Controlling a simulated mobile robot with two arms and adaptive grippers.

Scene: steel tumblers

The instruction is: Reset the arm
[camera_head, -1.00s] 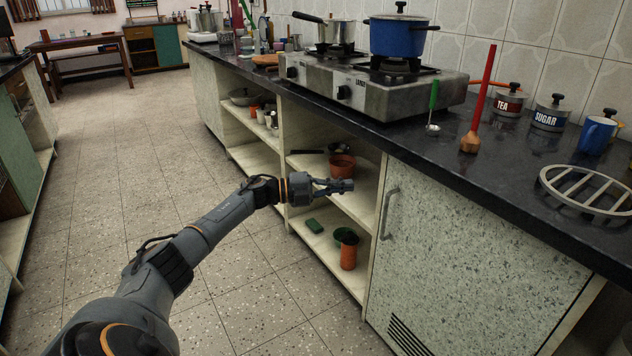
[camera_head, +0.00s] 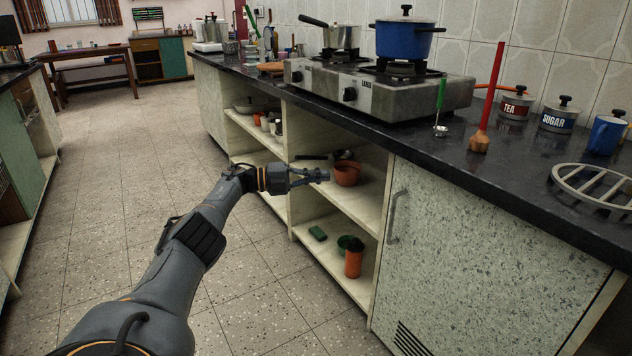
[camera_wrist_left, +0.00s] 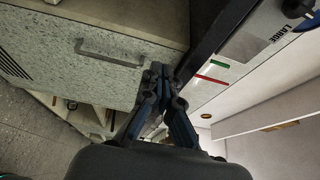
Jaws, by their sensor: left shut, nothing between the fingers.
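My left gripper (camera_head: 322,175) reaches in from the left in the head view, in front of the open shelves below the counter. It is shut and empty. It hangs in front of the upper shelf, close to an orange-brown pot (camera_head: 346,174) in the picture; I cannot tell the gap in depth. In the left wrist view its fingers (camera_wrist_left: 160,75) meet near the middle, with the cabinet door and the counter edge beyond them. My right gripper is not in view. No steel tumbler can be made out with certainty.
The dark counter (camera_head: 430,145) holds a stove (camera_head: 375,95) with a blue pot (camera_head: 405,40), utensils and canisters. A cabinet door with a handle (camera_head: 393,215) is right of the shelves. An orange container (camera_head: 353,262) stands on the lower shelf. The floor (camera_head: 110,190) at left is clear.

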